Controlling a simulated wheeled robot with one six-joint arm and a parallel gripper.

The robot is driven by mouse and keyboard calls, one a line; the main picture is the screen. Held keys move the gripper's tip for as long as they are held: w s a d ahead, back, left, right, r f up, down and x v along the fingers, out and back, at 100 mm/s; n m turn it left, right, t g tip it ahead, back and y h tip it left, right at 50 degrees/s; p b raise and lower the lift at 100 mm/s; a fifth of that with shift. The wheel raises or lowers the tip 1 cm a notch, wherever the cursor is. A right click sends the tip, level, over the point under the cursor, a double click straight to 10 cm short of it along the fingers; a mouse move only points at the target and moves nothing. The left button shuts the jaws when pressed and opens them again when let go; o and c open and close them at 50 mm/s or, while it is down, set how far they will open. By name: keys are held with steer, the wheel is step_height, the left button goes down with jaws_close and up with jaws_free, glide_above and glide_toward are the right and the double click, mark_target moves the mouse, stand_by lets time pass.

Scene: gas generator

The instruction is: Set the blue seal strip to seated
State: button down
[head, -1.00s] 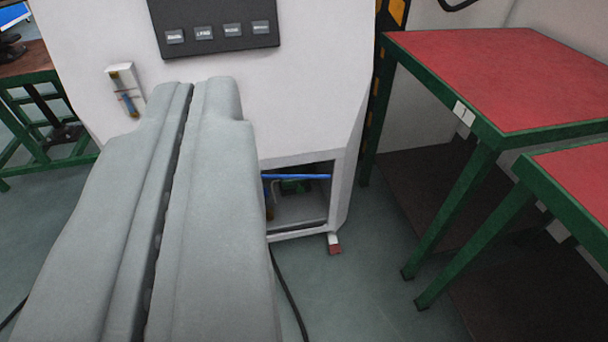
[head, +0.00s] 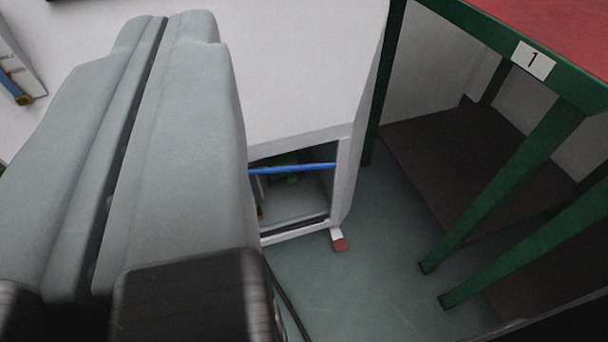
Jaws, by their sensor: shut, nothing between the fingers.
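The blue seal strip (head: 308,169) is a thin blue bar running across the upper part of an open compartment (head: 298,235) low in the white cabinet (head: 310,70). Its left end is hidden behind my gripper, so I cannot tell how it sits there. Its right end meets the compartment's right post. My gripper (head: 160,28) is large and grey, fills the left of the view, and is shut with only a thin dark seam between its fingers.
A red-topped table (head: 565,25) with green legs and a "1" label (head: 533,60) stands at right, close to the cabinet. A dark lower shelf (head: 455,150) lies under it. A red-ended foot (head: 339,240) sits below the cabinet corner. Grey floor (head: 370,290) is open in front.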

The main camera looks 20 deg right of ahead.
mark_target(303, 170)
steer(key=w+d+f, duration=0.1)
steer(key=w+f, duration=0.2)
steer(key=f, duration=0.4)
steer(key=w+d+f+h, duration=0.1)
steer(key=w+f, duration=0.3)
steer(key=f, duration=0.2)
steer(key=w+d+f, duration=0.2)
steer(key=w+f, duration=0.1)
steer(key=f, duration=0.4)
step_height(303, 170, down, 20)
steer(key=w+d+m+h, duration=0.1)
steer(key=d, duration=0.1)
steer(key=shift+d+r, duration=0.25)
steer(key=shift+w, duration=0.2)
steer(key=x, duration=1.4)
steer(key=shift+s+d, duration=0.1)
steer(key=shift+d, duration=0.1)
